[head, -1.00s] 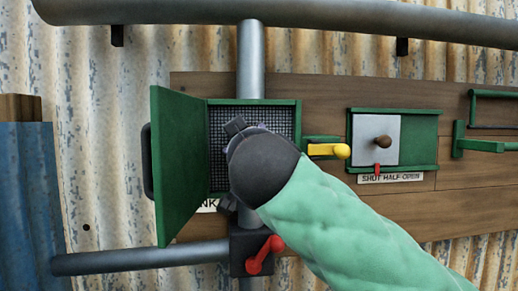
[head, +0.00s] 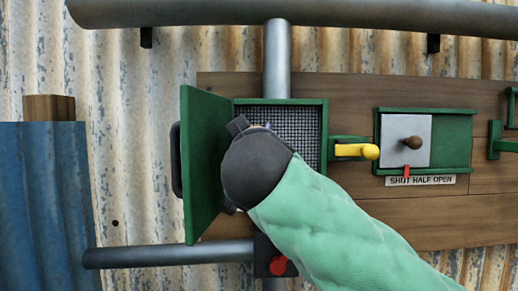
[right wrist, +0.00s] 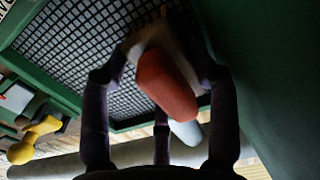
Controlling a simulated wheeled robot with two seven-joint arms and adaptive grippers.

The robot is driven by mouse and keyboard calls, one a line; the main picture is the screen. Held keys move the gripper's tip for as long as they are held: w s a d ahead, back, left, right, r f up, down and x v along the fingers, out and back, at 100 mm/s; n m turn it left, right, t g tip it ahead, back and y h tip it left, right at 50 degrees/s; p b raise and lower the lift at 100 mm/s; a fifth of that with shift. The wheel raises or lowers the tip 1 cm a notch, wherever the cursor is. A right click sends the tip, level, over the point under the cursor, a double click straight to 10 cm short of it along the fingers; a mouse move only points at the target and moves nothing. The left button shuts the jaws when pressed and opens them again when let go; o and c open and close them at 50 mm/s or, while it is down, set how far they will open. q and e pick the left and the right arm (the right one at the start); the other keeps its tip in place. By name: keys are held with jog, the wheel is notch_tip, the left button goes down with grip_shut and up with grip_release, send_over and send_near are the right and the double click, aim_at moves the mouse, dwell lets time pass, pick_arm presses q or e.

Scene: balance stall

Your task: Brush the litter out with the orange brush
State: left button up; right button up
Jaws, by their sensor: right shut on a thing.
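The orange brush shows in the right wrist view, its rounded orange handle (right wrist: 167,85) between the fingers of my right gripper (right wrist: 160,68). A pale block sits at the handle's far end, close to the mesh. My right gripper is shut on the brush. In the head view my right gripper (head: 252,160) covers the left part of the green open-fronted box (head: 314,103) with its dark mesh back (head: 300,120); the brush is hidden there. I cannot make out any litter. My left gripper is not in view.
The green door (head: 203,165) stands open just left of my right gripper. A yellow-knobbed latch (head: 355,151) and a sliding grey plate (head: 405,140) with a knob are to the right. A red lever (head: 279,266) and a pipe (head: 170,255) lie below.

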jog(key=shift+s+a+f+b, duration=0.15)
jog(key=shift+s+b, duration=0.2)
jog(key=shift+s, duration=0.3)
jog(key=s+b, duration=0.1)
jog(key=s, duration=0.3)
jog(key=shift+s+b, duration=0.3)
jog(key=shift+b, duration=0.05)
jog(key=s+b, duration=0.1)
jog(key=s, duration=0.2)
dwell(0.6)
